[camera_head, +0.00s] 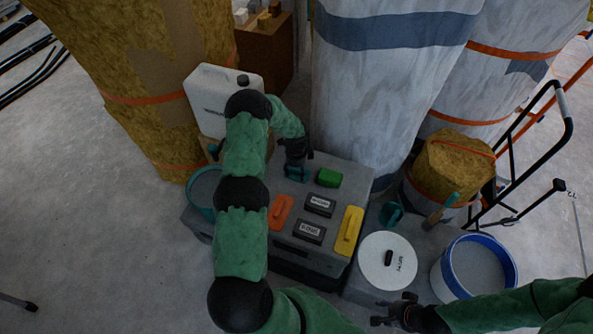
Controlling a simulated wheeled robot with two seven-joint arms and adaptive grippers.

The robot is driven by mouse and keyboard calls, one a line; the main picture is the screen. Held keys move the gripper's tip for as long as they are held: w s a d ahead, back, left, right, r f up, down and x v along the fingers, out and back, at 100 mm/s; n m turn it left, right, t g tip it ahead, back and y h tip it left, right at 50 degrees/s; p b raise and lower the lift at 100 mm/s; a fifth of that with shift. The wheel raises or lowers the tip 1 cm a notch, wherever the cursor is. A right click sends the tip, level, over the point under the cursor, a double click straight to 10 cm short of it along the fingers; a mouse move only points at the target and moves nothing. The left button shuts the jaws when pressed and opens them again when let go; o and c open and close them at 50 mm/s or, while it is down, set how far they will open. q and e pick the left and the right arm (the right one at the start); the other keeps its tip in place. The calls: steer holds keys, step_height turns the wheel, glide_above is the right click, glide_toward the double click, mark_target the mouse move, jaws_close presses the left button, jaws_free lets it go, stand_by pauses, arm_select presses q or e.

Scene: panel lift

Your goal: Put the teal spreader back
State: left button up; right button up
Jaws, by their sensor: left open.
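A teal piece, likely the teal spreader (298,176), shows on the grey case top near its back edge, right under my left gripper. My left gripper (297,161) points down over it with open jaws and hides part of it. I cannot tell whether the jaws touch it. My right gripper (381,312) is low at the right, with its fingers apart and empty, in front of the round white lid.
The grey case (272,259) holds a green block (328,178), orange float (281,212), yellow float (347,231) and two dark labelled blocks. A teal-rimmed bucket (204,211), white lid (376,264) and blue-rimmed bucket (507,260) flank it. Wrapped rolls (380,100) stand behind.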

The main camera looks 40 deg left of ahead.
mark_target(297, 170)
arm_select(q)
steer(key=shift+r, duration=0.15)
step_height(297, 170, up, 12)
steer(key=p, duration=0.4)
steer(key=shift+d, duration=0.1)
stand_by(1.6)
